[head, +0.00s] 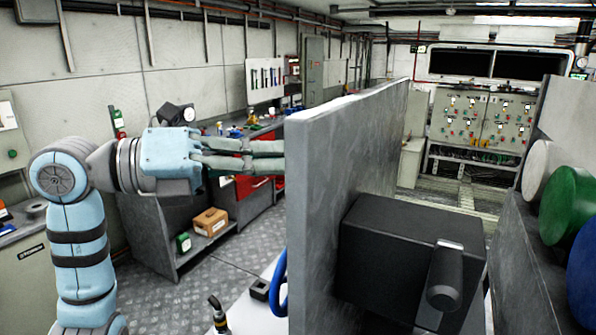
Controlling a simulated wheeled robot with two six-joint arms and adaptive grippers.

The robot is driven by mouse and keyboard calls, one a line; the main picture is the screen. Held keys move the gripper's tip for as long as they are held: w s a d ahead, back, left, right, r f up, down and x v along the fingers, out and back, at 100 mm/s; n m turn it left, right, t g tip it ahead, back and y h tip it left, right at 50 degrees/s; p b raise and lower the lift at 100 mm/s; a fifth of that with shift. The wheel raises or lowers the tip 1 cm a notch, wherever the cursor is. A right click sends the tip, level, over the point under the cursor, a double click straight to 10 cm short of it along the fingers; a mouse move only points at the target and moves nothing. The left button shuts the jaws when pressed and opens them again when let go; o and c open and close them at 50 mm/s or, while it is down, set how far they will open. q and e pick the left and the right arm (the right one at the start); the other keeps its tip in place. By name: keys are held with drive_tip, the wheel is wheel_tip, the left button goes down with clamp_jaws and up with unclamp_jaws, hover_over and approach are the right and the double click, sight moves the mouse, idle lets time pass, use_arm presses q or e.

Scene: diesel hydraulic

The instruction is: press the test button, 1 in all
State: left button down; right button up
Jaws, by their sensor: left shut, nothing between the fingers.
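My left gripper (284,156) comes in from the left, with its fingers together and nothing between them. Its fingertips reach the left edge of a tall grey panel (345,160); I cannot tell whether they touch it or pass behind it. A black box (400,250) with a grey lever-like handle (446,278) is on the panel's right-hand face. I cannot make out a button labelled as the test button. The panel's left-hand face is hidden. My right gripper is not in view.
A workbench with shelves (165,235) stands along the left wall, with a cardboard box (210,221) on a shelf. A control cabinet (480,118) with several coloured buttons is at the back. Large white, green (568,205) and blue discs line the right side.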

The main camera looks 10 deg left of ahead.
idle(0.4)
use_arm(q)
drive_tip(key=shift+s+d, duration=0.15)
drive_tip(key=shift+d, duration=0.25)
drive_tip(key=shift+s+d+p, duration=0.2)
drive_tip(key=shift+d+p, duration=0.3)
idle(0.7)
drive_tip(key=shift+a, duration=0.1)
drive_tip(key=shift+w+a, duration=0.35)
drive_tip(key=shift+a, duration=0.45)
drive_tip(key=a, duration=0.1)
drive_tip(key=w+a, duration=0.1)
drive_tip(key=a, duration=0.2)
drive_tip(key=shift+w+a, duration=0.35)
drive_tip(key=shift+w, duration=0.05)
idle(0.5)
